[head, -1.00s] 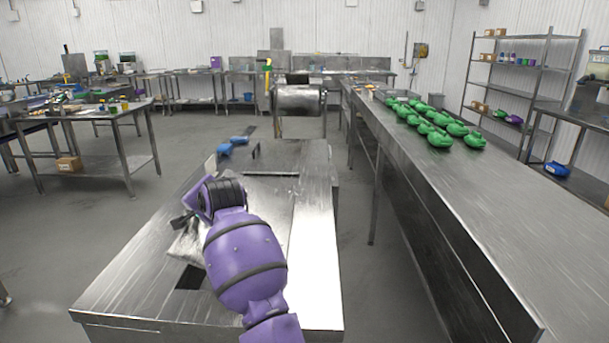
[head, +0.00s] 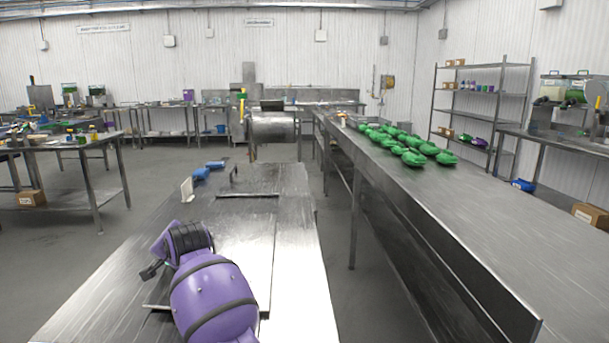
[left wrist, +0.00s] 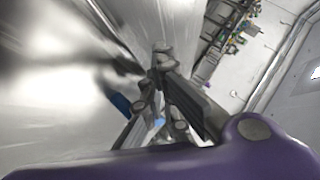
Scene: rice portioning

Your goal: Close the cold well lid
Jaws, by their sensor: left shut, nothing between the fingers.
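The cold well lid (head: 245,235) is a flat steel panel in the worktop in the head view. A dark seam crosses its far end and another runs along its right side. A short dark line (head: 157,307) shows near its front left, partly behind my arm. No open well shows there, though my arm hides part of the area. My left gripper (head: 150,271) is shut and empty over the lid's left side. Its fingers also show in the left wrist view (left wrist: 160,85), close to blurred steel. My right gripper is not in view.
A thin upright handle (head: 233,175) and blue items (head: 206,171) are at the worktop's far end, with a small white upright piece (head: 187,190). A long steel table (head: 460,220) on the right carries several green packs (head: 414,158). Floor separates the tables.

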